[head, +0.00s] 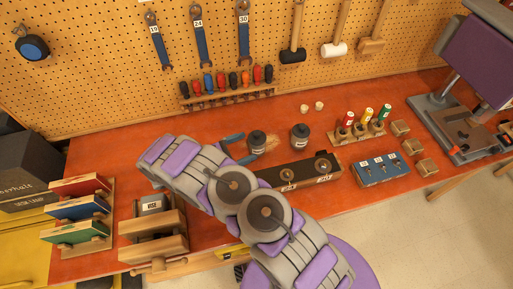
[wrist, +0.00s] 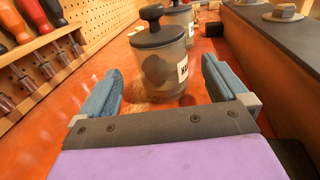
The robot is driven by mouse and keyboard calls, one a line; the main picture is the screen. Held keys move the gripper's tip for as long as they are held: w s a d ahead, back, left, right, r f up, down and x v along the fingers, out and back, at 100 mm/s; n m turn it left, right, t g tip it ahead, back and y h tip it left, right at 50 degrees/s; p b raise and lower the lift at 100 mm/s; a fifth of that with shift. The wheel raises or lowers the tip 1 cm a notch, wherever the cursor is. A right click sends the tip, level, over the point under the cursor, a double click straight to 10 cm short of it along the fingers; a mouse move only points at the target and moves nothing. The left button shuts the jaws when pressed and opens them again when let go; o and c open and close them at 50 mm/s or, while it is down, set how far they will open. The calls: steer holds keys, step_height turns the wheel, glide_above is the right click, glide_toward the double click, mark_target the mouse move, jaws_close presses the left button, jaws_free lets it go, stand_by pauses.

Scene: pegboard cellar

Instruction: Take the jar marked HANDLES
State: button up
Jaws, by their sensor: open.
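A dark grey jar (head: 257,139) with a knobbed lid stands upright on the red bench. In the wrist view the jar (wrist: 163,68) is just ahead of the fingers; its white label is turned right and only about "HA" shows. A second similar jar (head: 300,135) stands to its right, and it shows behind the first in the wrist view (wrist: 181,18); its label is too small to read. My gripper (head: 241,148) is open with blue fingers, low over the bench. The fingers point at the first jar, one to each side, with nothing held.
A dark-topped wooden holder (head: 306,171) with round knobs lies close to the right of my gripper. A screwdriver rack (head: 228,98) is on the pegboard behind.

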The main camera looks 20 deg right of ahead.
mark_target(262, 142)
steer(key=shift+d+f, duration=0.25)
steer(key=shift+f, duration=0.25)
steer(key=shift+d+r, duration=0.15)
steer(key=shift+d, duration=0.3)
steer(key=shift+w+d, duration=0.2)
steer(key=shift+d, duration=0.85)
steer(key=shift+w+d, duration=0.2)
steer(key=shift+d, duration=0.8)
steer(key=shift+w+d, duration=0.2)
steer(key=shift+d, duration=0.85)
steer(key=shift+a, duration=0.15)
steer(key=c, duration=1.6)
